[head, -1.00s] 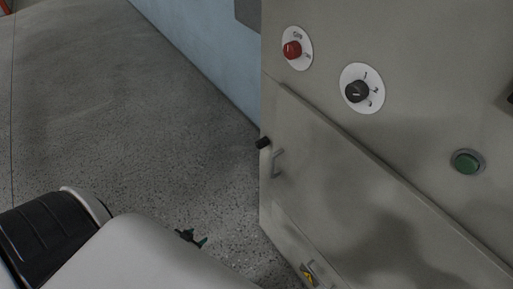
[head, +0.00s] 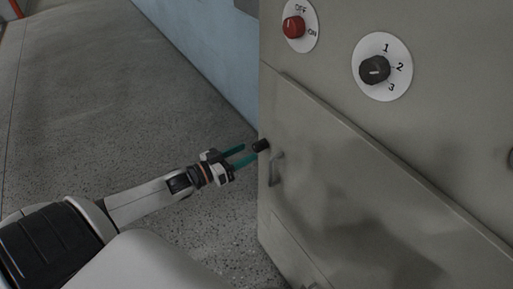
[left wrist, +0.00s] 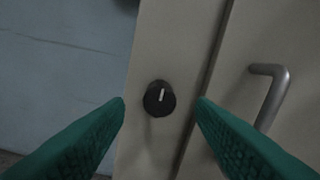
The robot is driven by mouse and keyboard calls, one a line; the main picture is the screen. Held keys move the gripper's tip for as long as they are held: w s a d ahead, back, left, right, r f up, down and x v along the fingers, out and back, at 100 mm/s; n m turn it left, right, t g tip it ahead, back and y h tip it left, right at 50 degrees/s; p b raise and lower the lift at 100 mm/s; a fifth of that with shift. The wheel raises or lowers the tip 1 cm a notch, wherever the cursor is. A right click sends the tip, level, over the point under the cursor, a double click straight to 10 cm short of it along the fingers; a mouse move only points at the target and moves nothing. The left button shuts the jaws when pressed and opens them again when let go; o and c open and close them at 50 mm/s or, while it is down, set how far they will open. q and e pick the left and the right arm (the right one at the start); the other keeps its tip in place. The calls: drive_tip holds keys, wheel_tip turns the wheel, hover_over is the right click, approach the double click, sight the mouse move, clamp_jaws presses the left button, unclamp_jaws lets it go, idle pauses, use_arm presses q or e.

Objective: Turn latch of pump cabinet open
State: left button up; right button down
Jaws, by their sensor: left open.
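The pump cabinet (head: 350,190) is a grey-beige box at the right of the head view, with a slanted door edge. Its latch (head: 261,145) is a small black knob at the cabinet's left edge, beside the handle (head: 276,168). In the left wrist view the latch (left wrist: 159,98) is a round black knob with a white line standing nearly upright. My left gripper (head: 242,155) has teal fingers, open and pointing at the latch. In the left wrist view its fingertips (left wrist: 161,103) are on either side of the knob, apart from it. My right gripper is not in view.
A red OFF/ON knob (head: 293,27) and a black numbered dial (head: 374,70) sit on the panel above the door. The metal handle (left wrist: 271,95) stands right of the latch in the left wrist view. Bare floor (head: 110,100) lies left of the cabinet.

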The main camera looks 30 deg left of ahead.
sight(254, 148)
use_arm(q)
drive_tip(key=shift+x, duration=2.6)
drive_tip(key=shift+c, duration=0.3)
drive_tip(key=c, duration=0.9)
